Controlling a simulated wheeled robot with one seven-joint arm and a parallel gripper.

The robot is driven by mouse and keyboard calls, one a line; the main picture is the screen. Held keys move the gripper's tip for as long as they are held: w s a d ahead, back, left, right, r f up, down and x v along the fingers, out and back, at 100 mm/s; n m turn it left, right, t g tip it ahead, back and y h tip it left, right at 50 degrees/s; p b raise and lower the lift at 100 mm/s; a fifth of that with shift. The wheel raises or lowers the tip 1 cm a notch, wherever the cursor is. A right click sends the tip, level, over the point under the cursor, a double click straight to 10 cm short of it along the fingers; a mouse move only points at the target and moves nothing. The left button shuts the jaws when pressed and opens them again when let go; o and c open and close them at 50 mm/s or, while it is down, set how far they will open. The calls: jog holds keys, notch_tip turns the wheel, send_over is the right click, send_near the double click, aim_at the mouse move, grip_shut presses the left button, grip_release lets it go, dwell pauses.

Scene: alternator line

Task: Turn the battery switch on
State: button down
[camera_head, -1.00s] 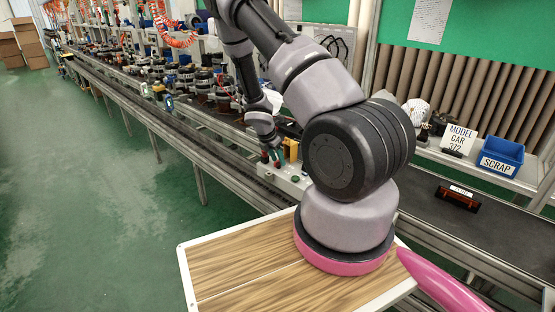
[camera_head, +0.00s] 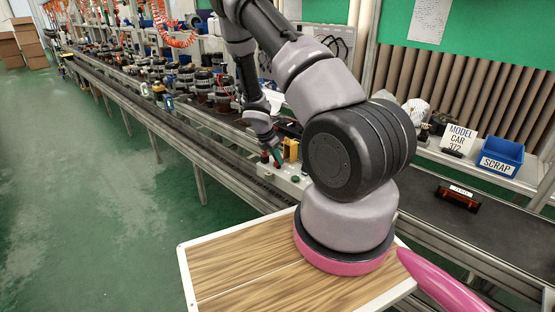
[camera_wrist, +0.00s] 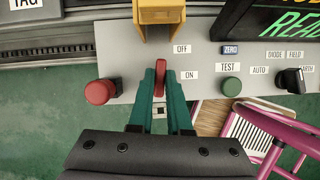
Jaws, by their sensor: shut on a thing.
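The battery switch is a red lever (camera_wrist: 159,82) on a grey panel (camera_wrist: 211,62), below a yellow housing (camera_wrist: 160,12) in the wrist view. An OFF label (camera_wrist: 182,48) and, lower, an ON label (camera_wrist: 190,74) sit to its right. The lever's visible part lies about level with the ON label. My gripper (camera_wrist: 160,70) has green fingers on both sides of the lever and is shut on it. In the head view my gripper (camera_head: 272,157) is at the panel beside the yellow housing (camera_head: 290,149); the lever is mostly hidden there.
A red round button (camera_wrist: 99,92) is left of the lever. A green TEST button (camera_wrist: 231,87) and a black selector knob (camera_wrist: 291,80) are to the right. A lit display (camera_wrist: 295,22) stands behind. A blue scrap bin (camera_head: 502,155) stands far right.

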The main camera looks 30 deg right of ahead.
jog(key=m, duration=0.2)
jog(key=m+g, duration=0.1)
jog(key=m, duration=0.1)
jog(key=shift+w+g, duration=0.2)
jog(key=shift+g, duration=0.1)
jog(key=m+g, duration=0.1)
jog(key=m, duration=0.3)
jog(key=shift+y, duration=0.3)
jog(key=m+g, duration=0.1)
jog(key=m, duration=0.1)
jog(key=m+y, duration=0.1)
jog(key=m, duration=0.1)
jog(key=shift+w+d+m+g, duration=0.1)
jog(key=shift+w+m+g, duration=0.05)
jog(key=shift+m+g, duration=0.2)
jog(key=shift+m+g+y, duration=0.45)
jog(key=shift+m+y, duration=0.15)
jog(key=shift+m, duration=1.25)
jog(key=c, duration=0.9)
grip_release()
jog(key=shift+o, duration=0.2)
